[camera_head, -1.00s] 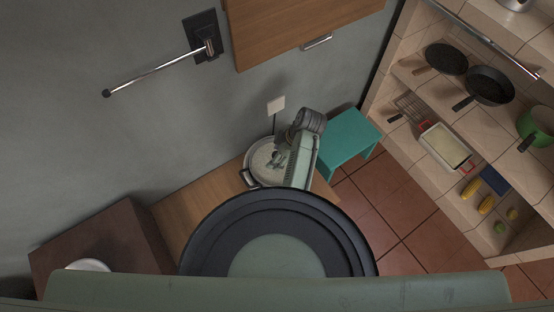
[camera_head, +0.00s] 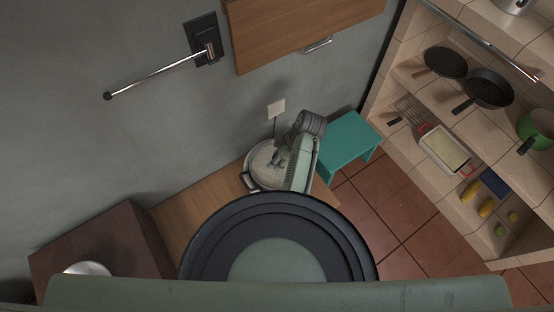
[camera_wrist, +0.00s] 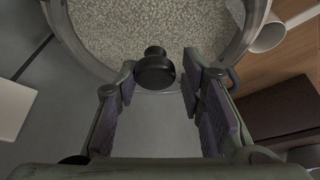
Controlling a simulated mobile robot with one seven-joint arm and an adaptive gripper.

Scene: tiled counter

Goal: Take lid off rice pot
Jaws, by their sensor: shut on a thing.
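The rice pot (camera_head: 247,181) stands on the wooden counter against the grey wall. It shows in the wrist view as a round metal rim (camera_wrist: 253,30) around pale grains. The lid's black knob (camera_wrist: 155,70) sits between the fingertips of my gripper (camera_wrist: 161,80), which is shut on it. The lid itself looks like clear glass, with the grains showing through; its exact edge is hard to tell. In the head view my gripper (camera_head: 280,159) is over the pot, and my arm hides the pot's right side.
A teal stool (camera_head: 348,140) stands right of the counter. A dark brown cabinet (camera_head: 100,245) with a pale round item (camera_head: 88,268) is at lower left. Tiled shelves with pans (camera_head: 488,88) are at right. A wooden cabinet (camera_head: 300,25) hangs above. Bare wooden counter (camera_head: 190,205) lies left of the pot.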

